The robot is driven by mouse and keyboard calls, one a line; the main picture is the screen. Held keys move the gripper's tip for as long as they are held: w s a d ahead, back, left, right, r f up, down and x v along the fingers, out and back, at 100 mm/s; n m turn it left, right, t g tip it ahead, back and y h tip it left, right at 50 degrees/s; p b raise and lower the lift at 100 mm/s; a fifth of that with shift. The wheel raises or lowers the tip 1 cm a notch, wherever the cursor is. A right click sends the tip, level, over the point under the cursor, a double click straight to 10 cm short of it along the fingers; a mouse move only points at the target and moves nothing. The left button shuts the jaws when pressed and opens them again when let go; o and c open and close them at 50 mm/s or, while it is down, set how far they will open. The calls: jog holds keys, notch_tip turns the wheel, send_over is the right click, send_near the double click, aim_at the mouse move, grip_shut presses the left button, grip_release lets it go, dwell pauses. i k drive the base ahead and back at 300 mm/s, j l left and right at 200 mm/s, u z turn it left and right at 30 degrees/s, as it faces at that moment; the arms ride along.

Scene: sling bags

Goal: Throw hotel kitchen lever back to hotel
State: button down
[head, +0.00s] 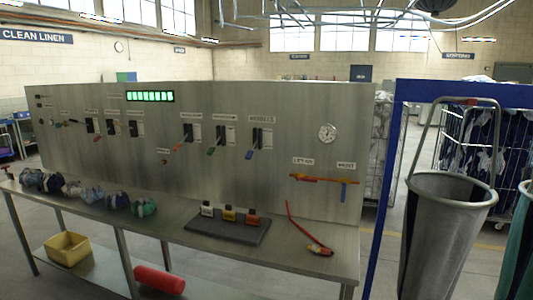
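A steel panel (300,95) stands along the back of a steel bench and carries several levers in dark slots under small labels. On its right half are an orange-red lever (178,147), a green lever (211,151) and a blue lever (249,154), all slanting down to the left. Another red lever (97,138) is on the left half. The labels are too small to read surely, so I cannot tell which one is the hotel kitchen lever. My gripper is not in view.
The bench (185,230) holds several cloth bundles (88,195), a dark tray (228,228) with three small blocks and a red strap (300,228). A blue frame (465,95) with a hanging grey bag (440,225) stands right. A yellow bin (67,248) sits on the lower shelf.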

aim_at(249, 155)
jog(key=i+l, duration=0.45)
jog(key=i, duration=0.15)
jog(key=i+l, duration=0.45)
jog(key=i, duration=0.2)
jog(key=i+l+u, duration=0.1)
jog(key=i+l, duration=0.35)
jog(key=i, duration=0.15)
